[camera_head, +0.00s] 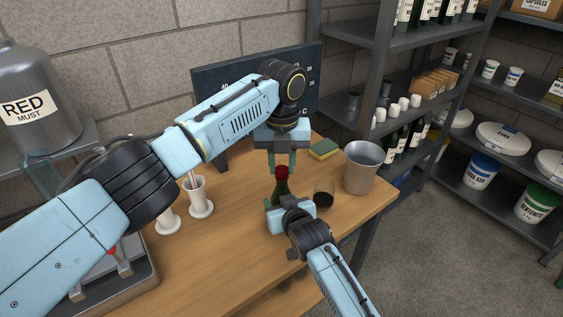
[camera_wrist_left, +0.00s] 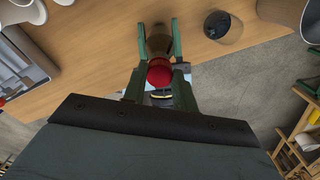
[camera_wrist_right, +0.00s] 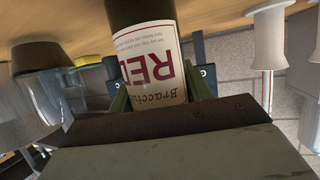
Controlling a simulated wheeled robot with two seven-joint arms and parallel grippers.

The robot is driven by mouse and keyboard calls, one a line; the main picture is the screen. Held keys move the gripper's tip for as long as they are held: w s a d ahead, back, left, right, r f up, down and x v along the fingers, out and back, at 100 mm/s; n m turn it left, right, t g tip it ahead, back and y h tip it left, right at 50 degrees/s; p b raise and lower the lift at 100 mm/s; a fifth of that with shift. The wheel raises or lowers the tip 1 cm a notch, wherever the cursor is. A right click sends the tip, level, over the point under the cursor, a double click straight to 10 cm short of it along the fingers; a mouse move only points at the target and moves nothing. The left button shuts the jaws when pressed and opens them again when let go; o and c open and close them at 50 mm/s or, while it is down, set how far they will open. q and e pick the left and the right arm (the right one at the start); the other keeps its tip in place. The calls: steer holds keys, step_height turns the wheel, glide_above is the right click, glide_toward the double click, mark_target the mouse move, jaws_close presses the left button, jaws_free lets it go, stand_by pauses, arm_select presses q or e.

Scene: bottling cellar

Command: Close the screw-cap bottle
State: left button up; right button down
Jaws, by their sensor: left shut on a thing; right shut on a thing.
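The dark green bottle (camera_head: 281,189) stands upright near the front of the wooden table, a red screw cap (camera_head: 282,172) at the top of its neck. My left gripper (camera_head: 282,164) points down from above, its green fingers shut on the cap; the left wrist view shows the red cap (camera_wrist_left: 159,72) between them. Whether cap and neck are fully seated cannot be told. My right gripper (camera_head: 280,204) is shut on the bottle's body from the front. In the right wrist view the bottle's label (camera_wrist_right: 152,65) reads RED, and the fingers flank it.
A glass of dark wine (camera_head: 324,195) stands close right of the bottle, with a metal bucket (camera_head: 361,168) beyond. A sponge (camera_head: 323,149) lies behind. White cylindrical holders (camera_head: 200,198) stand to the left. A dark board (camera_head: 230,90) stands at the back.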

arm_select(q)
steer(key=m, duration=0.6)
steer(key=shift+m, duration=0.4)
steer(key=o, duration=0.9)
steer(key=shift+o, duration=0.2)
steer(key=shift+r, duration=2.25)
steer(key=shift+c, duration=0.4)
